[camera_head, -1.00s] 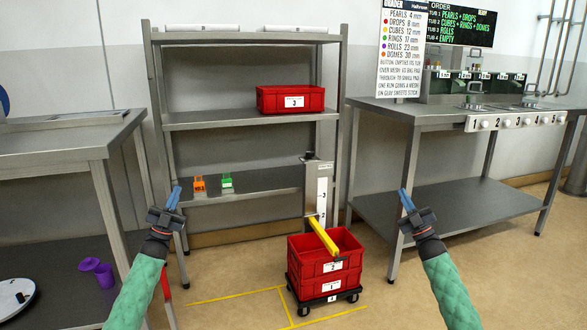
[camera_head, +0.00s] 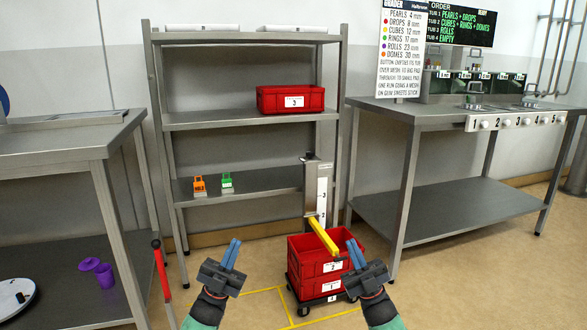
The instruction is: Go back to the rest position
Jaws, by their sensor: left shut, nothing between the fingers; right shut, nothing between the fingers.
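My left gripper (camera_head: 231,256) is shut and empty, held in front of the shelf rack at the lower middle of the head view. My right gripper (camera_head: 355,255) is shut and empty, and from this view it overlaps the right side of the stacked red crates (camera_head: 313,268). Both grippers point up and away from me. The crates, labelled 2 and 1, stand on a black wheeled dolly (camera_head: 318,303) marked 4. I cannot tell how far the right fingers are from the crates.
A metal rack (camera_head: 250,124) holds a red crate (camera_head: 290,98) labelled 3 and orange (camera_head: 200,187) and green (camera_head: 227,183) tags. A yellow bar (camera_head: 322,236) reaches over the stack. Steel tables stand left (camera_head: 60,142) and right (camera_head: 430,113). A red-handled lever (camera_head: 160,266) stands left.

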